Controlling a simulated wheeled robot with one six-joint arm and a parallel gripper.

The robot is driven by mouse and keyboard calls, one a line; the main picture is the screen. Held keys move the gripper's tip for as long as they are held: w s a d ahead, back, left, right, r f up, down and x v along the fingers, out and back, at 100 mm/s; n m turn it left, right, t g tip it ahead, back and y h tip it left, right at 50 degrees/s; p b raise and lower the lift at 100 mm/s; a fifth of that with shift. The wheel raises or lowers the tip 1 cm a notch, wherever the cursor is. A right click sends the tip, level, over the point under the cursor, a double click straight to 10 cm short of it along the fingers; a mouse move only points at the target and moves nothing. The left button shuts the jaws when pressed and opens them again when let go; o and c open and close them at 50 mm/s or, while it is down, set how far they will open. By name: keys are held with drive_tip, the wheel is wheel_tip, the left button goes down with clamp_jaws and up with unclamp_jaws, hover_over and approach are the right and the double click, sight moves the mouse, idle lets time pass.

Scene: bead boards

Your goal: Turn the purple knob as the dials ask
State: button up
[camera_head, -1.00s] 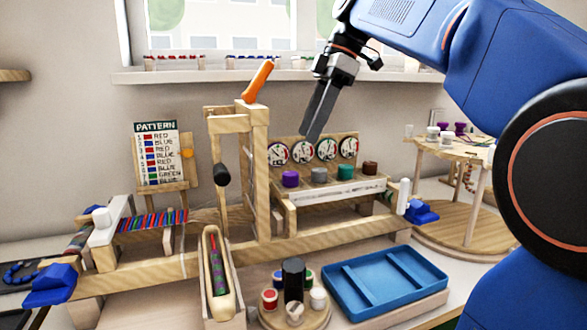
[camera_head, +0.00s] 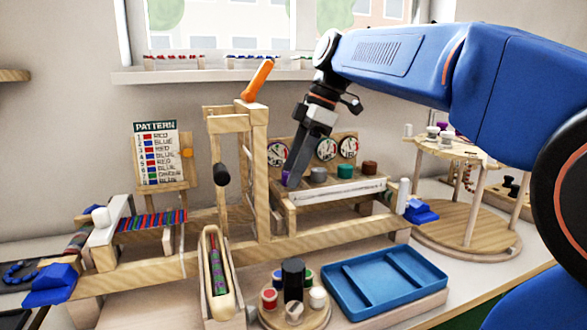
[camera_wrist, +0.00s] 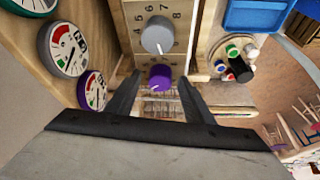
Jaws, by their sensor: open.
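The purple knob (camera_wrist: 160,76) lies between the two fingertips of my gripper (camera_wrist: 157,85) in the wrist view, with a pale mark on it. My gripper is open, with a gap visible on each side of the knob. In the head view my gripper (camera_head: 294,170) points down over the left end of the knob row and covers most of the purple knob (camera_head: 286,177). My gripper hides one dial in the head view.
A grey knob (camera_head: 319,174), a green knob (camera_head: 345,171) and a brown knob (camera_head: 370,167) continue the row rightward. A wooden post with an orange handle (camera_head: 258,80) stands close left of my gripper. A blue tray (camera_head: 437,290) lies in front.

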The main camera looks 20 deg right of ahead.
drive_tip(key=c, duration=1)
drive_tip(key=shift+c, duration=0.2)
drive_tip(key=m, duration=0.2)
drive_tip(key=m+t, duration=0.1)
drive_tip(key=m, duration=0.1)
drive_tip(key=m+t+h, duration=0.1)
drive_tip(key=m, duration=0.1)
drive_tip(key=shift+s+a+m, duration=0.15)
drive_tip(key=shift+s+m, duration=0.1)
drive_tip(key=shift+m, duration=0.05)
drive_tip(key=m, duration=0.2)
drive_tip(key=m+t+h, duration=0.1)
drive_tip(key=m, duration=0.1)
drive_tip(key=shift+a+h, duration=0.1)
drive_tip(key=shift+h, duration=0.2)
drive_tip(key=shift+m+t+h, duration=0.3)
drive_tip(key=shift+m+h, duration=0.2)
drive_tip(key=shift+m, duration=1.1)
